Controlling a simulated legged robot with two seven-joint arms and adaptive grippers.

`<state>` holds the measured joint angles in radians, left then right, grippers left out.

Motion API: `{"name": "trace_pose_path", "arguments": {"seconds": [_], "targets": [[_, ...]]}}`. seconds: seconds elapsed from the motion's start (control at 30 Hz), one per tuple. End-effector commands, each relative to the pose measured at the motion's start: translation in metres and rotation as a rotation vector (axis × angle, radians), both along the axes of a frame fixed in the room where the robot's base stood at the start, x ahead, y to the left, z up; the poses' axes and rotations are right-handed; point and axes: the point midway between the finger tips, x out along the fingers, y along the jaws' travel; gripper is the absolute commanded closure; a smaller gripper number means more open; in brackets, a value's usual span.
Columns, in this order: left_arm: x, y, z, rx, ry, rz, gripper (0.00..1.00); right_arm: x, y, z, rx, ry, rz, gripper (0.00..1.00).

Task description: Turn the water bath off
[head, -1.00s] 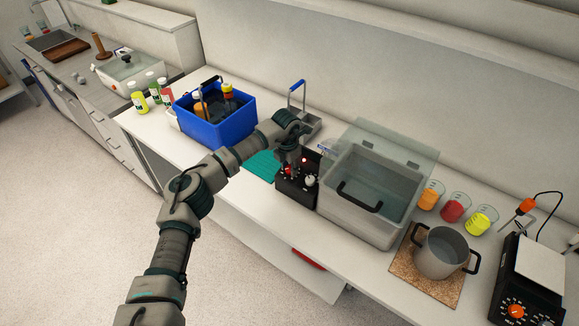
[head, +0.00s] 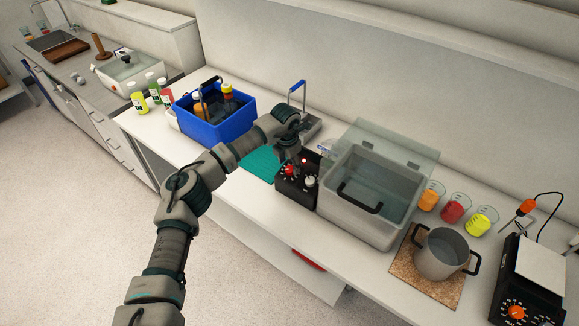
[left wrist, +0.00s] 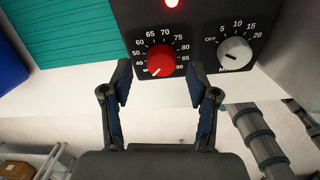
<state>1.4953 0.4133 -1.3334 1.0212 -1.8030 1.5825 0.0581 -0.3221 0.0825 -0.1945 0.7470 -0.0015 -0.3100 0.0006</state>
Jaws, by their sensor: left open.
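The water bath (head: 352,225) is a clear-lidded grey tank with a black handle. Its black control box (head: 296,190) stands at its left side. In the left wrist view the panel carries a red temperature knob (left wrist: 158,60), its white mark at the lower left near the low numbers. A grey timer knob (left wrist: 235,52) sits to its right, beside OFF to 20 markings; its exact setting is hard to read. A red lamp (left wrist: 171,3) glows above. My left gripper (left wrist: 160,85) is open and empty, its fingers before the red knob's lower part, apparently not gripping it.
A blue bin (head: 222,130) with bottles stands left of the box, a teal mat (head: 262,165) between them. A pot (head: 441,255), beakers of coloured liquid and a black hotplate (head: 525,285) stand to the right. The bench's front edge is close below the box.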

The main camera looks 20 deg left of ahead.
Motion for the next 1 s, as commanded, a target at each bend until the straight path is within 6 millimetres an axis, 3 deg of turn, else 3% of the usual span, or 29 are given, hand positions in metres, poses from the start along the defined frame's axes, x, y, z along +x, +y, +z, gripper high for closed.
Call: {"name": "trace_pose_path", "arguments": {"seconds": [0.2,0.4,0.6,1.0], "targets": [[-0.005,0.001,0.051,-0.001,-0.004,0.001,0.4,0.001,0.0,0.0,-0.001,-0.001,0.0,0.75],[-0.008,0.002,0.085,0.0,-0.002,0.001,0.4,0.001,0.0,0.0,-0.001,-0.001,-0.001,0.75],[-0.01,0.002,0.097,0.0,-0.001,0.0,0.4,0.001,0.0,0.0,-0.001,-0.001,-0.001,0.75],[-0.01,0.002,0.097,0.0,0.0,0.0,0.4,0.002,0.0,0.0,0.0,0.0,-0.001,0.75]]}}
